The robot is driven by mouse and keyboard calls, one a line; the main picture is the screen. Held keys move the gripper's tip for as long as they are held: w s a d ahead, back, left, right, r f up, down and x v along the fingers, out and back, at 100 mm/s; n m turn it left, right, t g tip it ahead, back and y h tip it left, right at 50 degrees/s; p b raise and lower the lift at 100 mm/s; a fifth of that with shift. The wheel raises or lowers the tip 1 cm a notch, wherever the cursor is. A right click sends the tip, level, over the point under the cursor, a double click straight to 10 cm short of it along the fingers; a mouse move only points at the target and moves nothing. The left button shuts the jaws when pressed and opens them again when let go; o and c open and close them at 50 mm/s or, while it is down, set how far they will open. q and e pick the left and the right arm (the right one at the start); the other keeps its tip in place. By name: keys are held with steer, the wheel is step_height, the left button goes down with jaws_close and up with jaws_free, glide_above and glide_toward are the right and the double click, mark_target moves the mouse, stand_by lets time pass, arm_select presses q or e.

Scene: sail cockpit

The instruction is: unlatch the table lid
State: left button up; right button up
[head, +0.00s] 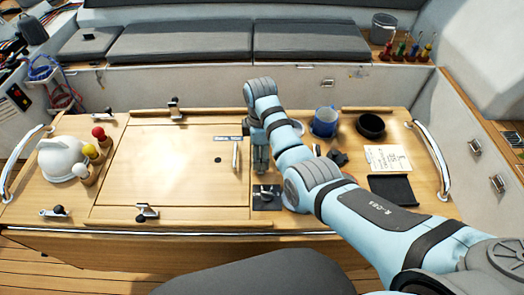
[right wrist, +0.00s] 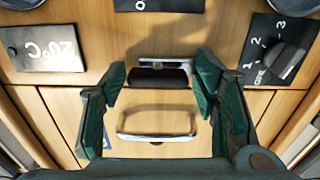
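The table lid (head: 150,165) is a pale wooden panel lying flat and closed in the table top. A pull handle (head: 236,157) stands near its right edge; it shows as a metal bar in the right wrist view (right wrist: 157,136). Black-knobbed latches sit at the lid's far edge (head: 175,108) and near edge (head: 146,211). My right gripper (head: 260,160) points down just right of the handle. In the right wrist view its green fingers (right wrist: 160,82) are open either side of a black and chrome latch (right wrist: 160,74), apparently without touching it. My left gripper is out of view.
A white rounded object (head: 60,158) and several colored knobs stand left. A blue mug (head: 325,122), black bowl (head: 370,126), paper (head: 388,158) and dark tray (head: 393,190) lie right. A dial plate (head: 267,203) sits near the front. Metal rails (head: 430,160) bound the table's ends.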

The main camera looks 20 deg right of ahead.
steer(key=shift+w, duration=0.1)
steer(key=shift+r, duration=0.2)
step_height(320, 180, up, 7)
steer(key=shift+r, duration=0.1)
stand_by(0.5)
